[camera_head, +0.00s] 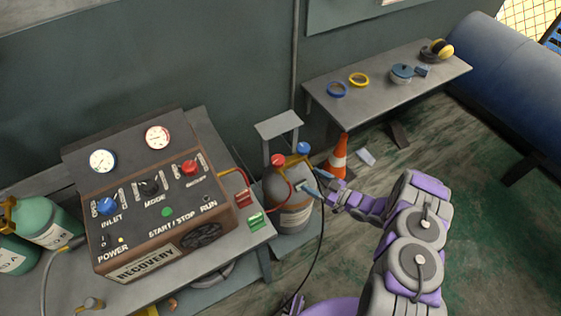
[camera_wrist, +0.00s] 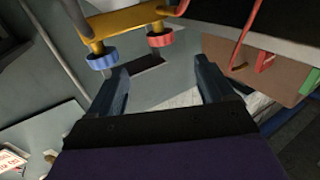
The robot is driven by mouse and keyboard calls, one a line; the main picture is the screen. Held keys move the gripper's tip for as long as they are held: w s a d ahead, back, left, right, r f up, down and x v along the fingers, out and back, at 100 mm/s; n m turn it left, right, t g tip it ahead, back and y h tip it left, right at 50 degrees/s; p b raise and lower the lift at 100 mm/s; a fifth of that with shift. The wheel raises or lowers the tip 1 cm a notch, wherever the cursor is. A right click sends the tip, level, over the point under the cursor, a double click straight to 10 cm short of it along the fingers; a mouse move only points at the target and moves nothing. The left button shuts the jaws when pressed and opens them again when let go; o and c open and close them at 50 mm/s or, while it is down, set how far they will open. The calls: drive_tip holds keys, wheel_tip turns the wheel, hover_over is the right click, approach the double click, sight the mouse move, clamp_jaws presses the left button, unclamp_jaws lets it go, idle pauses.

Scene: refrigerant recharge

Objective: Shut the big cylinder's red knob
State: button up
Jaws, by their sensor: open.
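The big cylinder (camera_head: 289,214) is grey-brown and stands on the floor beside the recovery machine's table. Its red knob (camera_head: 278,160) and blue knob (camera_head: 303,148) sit on top, by a yellow valve bracket. In the wrist view the red knob (camera_wrist: 160,40) and blue knob (camera_wrist: 102,61) hang from the yellow valve body (camera_wrist: 130,20), beyond the fingertips. My gripper (camera_head: 306,184) is at the right side of the cylinder top, apart from the red knob. Its two fingers show in the wrist view (camera_wrist: 162,80), spread open with nothing between them.
The recovery machine (camera_head: 150,195) stands on a table at left, with red and green clips (camera_head: 255,221) at its edge. A red hose runs to the cylinder. A black hose (camera_head: 322,235) hangs near my arm. An orange cone (camera_head: 338,158) and side table (camera_head: 385,92) stand behind.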

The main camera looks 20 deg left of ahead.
sight(279, 162)
drive_tip(key=b+x, duration=0.3)
drive_tip(key=x, duration=1.1)
drive_tip(key=shift+f, duration=0.1)
drive_tip(key=shift+b+x, duration=0.4)
drive_tip(key=shift+x, duration=0.45)
drive_tip(key=c, duration=1)
drive_tip(key=shift+o, duration=0.2)
